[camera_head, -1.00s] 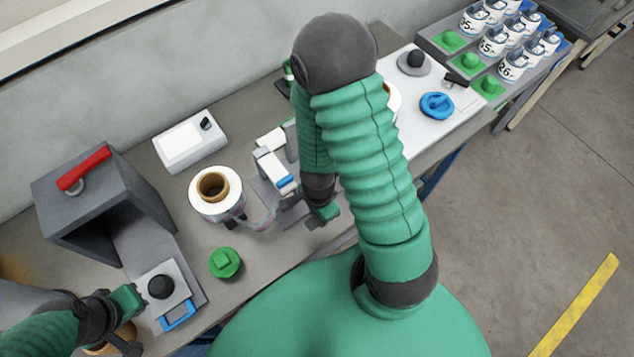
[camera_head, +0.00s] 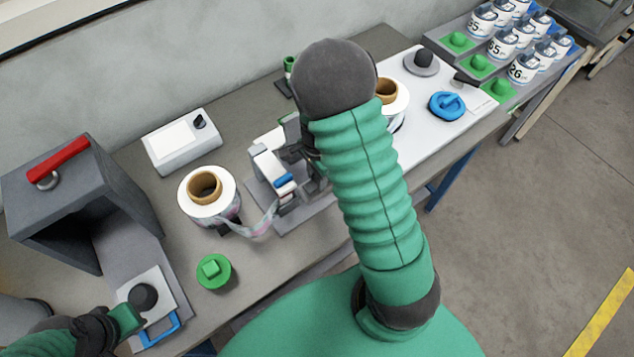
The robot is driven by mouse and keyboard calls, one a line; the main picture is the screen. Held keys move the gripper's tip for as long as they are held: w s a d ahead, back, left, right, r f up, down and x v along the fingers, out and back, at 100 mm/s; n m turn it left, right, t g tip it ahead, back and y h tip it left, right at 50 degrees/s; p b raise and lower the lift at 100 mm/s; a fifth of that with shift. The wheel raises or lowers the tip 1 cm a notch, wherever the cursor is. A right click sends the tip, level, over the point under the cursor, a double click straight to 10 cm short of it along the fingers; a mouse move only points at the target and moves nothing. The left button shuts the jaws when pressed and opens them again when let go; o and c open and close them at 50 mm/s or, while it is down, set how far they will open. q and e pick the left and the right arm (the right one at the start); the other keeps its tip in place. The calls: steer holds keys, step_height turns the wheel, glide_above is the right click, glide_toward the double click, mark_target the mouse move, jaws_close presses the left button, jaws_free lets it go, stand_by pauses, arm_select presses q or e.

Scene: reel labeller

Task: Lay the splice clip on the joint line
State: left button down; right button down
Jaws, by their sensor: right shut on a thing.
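The labeller (camera_head: 263,158), a white and grey unit with a blue part (camera_head: 284,181), stands mid-bench. A label web (camera_head: 258,226) runs to it from a white reel (camera_head: 191,196) with a brown core. I cannot make out the joint line. My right gripper (camera_head: 296,154) is at the labeller's upper right side, partly hidden by my own arm. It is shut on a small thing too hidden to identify. I see no splice clip lying elsewhere. My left gripper (camera_head: 133,318) is at the lower left, beside a black knob (camera_head: 143,297); its jaw opening is unclear.
A grey box with a red handle (camera_head: 58,160) stands at the left. A white device (camera_head: 181,141) is behind the reel; a green knob (camera_head: 214,272) is in front.

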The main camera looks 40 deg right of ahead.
mark_target(316, 176)
steer(key=shift+a+f, duration=0.15)
steer(key=shift+f, duration=0.25)
arm_select(q)
steer(key=shift+f, duration=0.3)
arm_select(e)
steer(key=c, duration=1.1)
jaws_free()
steer(key=shift+d, duration=0.2)
steer(key=shift+o, duration=0.2)
steer(key=shift+w+a+r+p, duration=0.1)
steer(key=shift+r+p, duration=0.2)
steer(key=shift+r, duration=0.25)
arm_select(q)
steer(key=shift+w+r, duration=0.1)
steer(key=shift+r, duration=0.2)
arm_select(e)
step_height(316, 176, up, 11)
